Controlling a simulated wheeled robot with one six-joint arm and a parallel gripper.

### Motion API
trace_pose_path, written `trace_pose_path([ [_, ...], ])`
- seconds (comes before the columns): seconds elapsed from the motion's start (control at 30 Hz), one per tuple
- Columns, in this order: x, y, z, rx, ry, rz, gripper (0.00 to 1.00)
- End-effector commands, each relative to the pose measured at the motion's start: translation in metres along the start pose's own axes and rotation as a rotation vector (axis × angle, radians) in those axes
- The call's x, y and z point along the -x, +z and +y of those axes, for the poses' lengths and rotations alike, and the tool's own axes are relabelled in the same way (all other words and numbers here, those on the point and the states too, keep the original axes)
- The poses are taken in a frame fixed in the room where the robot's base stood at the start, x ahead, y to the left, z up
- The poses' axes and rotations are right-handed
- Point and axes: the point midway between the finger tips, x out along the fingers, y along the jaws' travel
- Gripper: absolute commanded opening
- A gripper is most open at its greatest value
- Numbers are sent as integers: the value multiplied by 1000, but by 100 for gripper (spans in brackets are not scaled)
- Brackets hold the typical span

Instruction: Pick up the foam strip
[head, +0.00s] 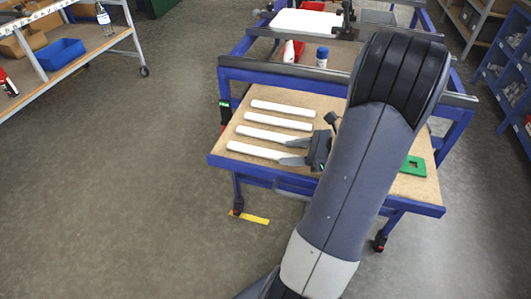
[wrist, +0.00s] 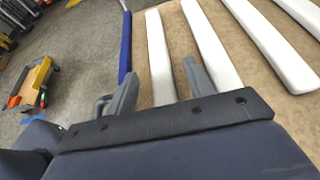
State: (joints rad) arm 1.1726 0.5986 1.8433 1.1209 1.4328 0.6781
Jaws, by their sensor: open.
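Several white foam strips lie side by side on the wooden top (head: 340,107) of a blue-framed cart. The front strip (head: 255,150) also shows in the wrist view (wrist: 159,50), where it is the leftmost. The second strip (head: 265,134) lies just behind it and also shows in the wrist view (wrist: 212,45). My gripper (head: 282,152) is open at the right end of the front strip. In the wrist view its fingers (wrist: 160,68) straddle that strip, one on each side. Finger height above the wood and contact are unclear. My arm hides the cart's right part.
A green square piece (head: 413,166) lies right of my arm. A red-and-white bottle (head: 288,51) and a blue-capped bottle (head: 322,58) stand behind the strips. The blue front rail (head: 250,171) edges the cart. Open floor (head: 130,180) lies to the left.

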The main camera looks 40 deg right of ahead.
Motion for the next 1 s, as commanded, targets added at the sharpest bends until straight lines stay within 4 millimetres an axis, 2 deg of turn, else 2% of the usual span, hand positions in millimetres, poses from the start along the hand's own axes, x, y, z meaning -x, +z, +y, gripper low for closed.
trace_pose_path([
  [0.1, -19, -1, 1, 0, 3, 0, 51],
  [0.2, -27, -1, 1, 0, 3, 0, 51],
  [0.47, -30, -1, 1, -1, 0, 0, 51],
  [1.0, -29, -1, 1, 0, 0, 0, 8],
])
